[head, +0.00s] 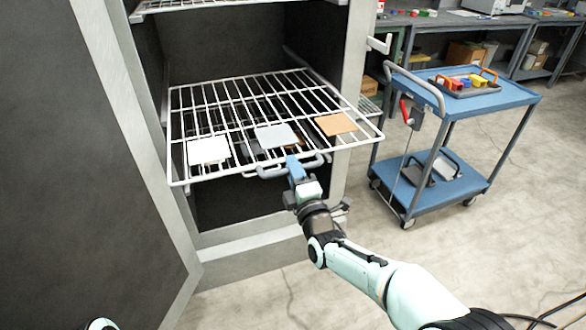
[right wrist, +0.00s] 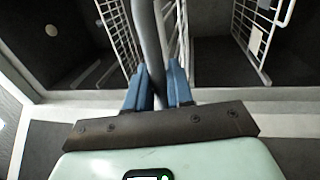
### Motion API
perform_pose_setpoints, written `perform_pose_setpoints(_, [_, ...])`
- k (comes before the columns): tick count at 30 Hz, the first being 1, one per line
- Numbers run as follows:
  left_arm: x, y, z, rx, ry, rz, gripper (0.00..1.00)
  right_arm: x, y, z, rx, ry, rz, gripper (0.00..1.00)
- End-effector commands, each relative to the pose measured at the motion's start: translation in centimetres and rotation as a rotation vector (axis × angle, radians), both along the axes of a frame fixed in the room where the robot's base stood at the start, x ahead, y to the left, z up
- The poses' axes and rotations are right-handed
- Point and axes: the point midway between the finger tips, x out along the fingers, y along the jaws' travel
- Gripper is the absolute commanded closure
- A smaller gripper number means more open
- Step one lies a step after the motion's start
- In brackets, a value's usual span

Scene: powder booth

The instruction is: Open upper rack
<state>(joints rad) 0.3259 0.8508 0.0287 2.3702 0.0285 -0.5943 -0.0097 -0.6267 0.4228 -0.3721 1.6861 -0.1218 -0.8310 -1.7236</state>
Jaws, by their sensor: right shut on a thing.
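A white wire rack (head: 169,130) extends out of the open booth. A light plate (head: 208,150), a grey plate (head: 275,135) and a tan plate (head: 337,124) lie on it. A grey bar handle (head: 268,173) is at its front edge. My right gripper (head: 294,168) is shut on this handle. In the right wrist view the blue fingers of the gripper (right wrist: 158,88) stand on either side of the grey handle bar (right wrist: 150,45). Another wire rack (head: 200,4) shows only partly at the top of the head view. My left gripper is out of view.
A large dark door panel (head: 60,170) stands open at the left. A blue cart (head: 510,98) with a tray of coloured parts stands right of the booth. Workbenches line the back. The floor in front and to the right is mostly clear.

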Motion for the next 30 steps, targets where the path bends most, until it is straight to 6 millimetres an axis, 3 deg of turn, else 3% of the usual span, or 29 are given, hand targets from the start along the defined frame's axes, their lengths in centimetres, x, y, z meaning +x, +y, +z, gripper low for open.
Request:
perform_pose_setpoints(5, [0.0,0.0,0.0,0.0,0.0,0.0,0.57,0.0,0.1,0.0,0.0,-0.001,0.002,1.0])
perform_pose_setpoints(6, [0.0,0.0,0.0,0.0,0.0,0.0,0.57,0.0,0.1,0.0,0.0,-0.001,0.002,0.75])
perform_pose_setpoints(7, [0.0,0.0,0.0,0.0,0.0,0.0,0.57,0.0,0.1,0.0,0.0,-0.001,0.002,0.65])
perform_pose_setpoints(8, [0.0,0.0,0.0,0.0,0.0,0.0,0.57,0.0,0.1,0.0,0.0,-0.001,0.002,0.62])
perform_pose_setpoints(20, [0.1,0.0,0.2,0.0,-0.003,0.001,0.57,-0.6,-0.2,-0.1,0.0,0.0,0.0,0.62])
perform_pose_setpoints(30, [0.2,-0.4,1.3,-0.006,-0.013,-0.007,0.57,-6.3,-1.8,-1.1,0.0,0.001,0.001,0.62])
